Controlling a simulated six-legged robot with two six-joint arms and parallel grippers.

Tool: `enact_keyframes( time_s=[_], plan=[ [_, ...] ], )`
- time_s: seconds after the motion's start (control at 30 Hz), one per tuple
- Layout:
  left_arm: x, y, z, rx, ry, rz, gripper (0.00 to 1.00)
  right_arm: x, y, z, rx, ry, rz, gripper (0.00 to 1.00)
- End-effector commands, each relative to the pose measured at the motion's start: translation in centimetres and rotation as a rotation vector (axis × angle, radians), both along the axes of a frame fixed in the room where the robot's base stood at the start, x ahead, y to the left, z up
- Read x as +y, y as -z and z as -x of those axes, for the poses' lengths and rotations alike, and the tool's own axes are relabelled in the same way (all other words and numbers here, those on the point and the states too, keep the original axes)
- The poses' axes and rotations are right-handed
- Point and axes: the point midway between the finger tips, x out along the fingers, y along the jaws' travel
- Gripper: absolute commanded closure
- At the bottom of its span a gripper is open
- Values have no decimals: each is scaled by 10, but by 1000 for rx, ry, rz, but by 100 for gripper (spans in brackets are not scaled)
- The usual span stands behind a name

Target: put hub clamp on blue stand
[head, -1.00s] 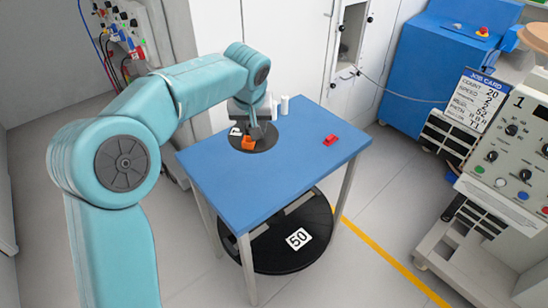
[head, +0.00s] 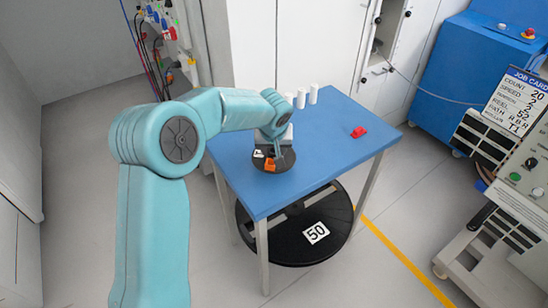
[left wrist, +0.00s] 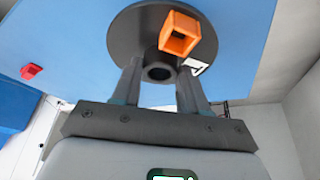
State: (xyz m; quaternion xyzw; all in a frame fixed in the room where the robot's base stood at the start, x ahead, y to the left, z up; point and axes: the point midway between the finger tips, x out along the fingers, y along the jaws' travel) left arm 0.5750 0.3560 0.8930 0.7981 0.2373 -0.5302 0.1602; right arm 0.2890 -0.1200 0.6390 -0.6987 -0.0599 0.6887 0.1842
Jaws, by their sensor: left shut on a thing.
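A dark round disc with a raised hub and an orange square block on it, which looks like the hub clamp (head: 262,165), is at the left part of the blue stand's top (head: 318,152). My left gripper (head: 283,152) is shut on its hub. In the left wrist view, the two fingers (left wrist: 158,92) stand on either side of the hub of the disc (left wrist: 125,42), with the orange block (left wrist: 179,33) beyond. I cannot tell whether the disc touches the tabletop. My right gripper is not in view.
White cylinders (head: 313,94) stand at the back of the stand and a red piece (head: 359,132) lies towards its right. A black reel marked 50 (head: 285,247) is below. A control cabinet (head: 520,235) is at right. The tabletop's front and middle are clear.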

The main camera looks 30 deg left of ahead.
Motion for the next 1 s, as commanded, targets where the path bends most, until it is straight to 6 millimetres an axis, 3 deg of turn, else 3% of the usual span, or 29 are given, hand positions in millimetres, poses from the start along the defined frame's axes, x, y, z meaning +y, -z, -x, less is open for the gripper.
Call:
enact_keyframes(
  time_s=[0.1,0.2,0.6,0.63,0.7,1.0],
  plan=[
    [0,25,1,4,1,1,99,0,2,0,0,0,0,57],
    [0,36,0,1,1,0,99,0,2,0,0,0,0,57],
    [0,41,0,-1,0,1,99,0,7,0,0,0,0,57],
    [0,41,0,1,0,1,50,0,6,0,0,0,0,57],
    [0,40,0,1,0,1,31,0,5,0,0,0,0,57],
    [0,38,0,2,1,1,31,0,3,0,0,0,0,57]
  ],
)
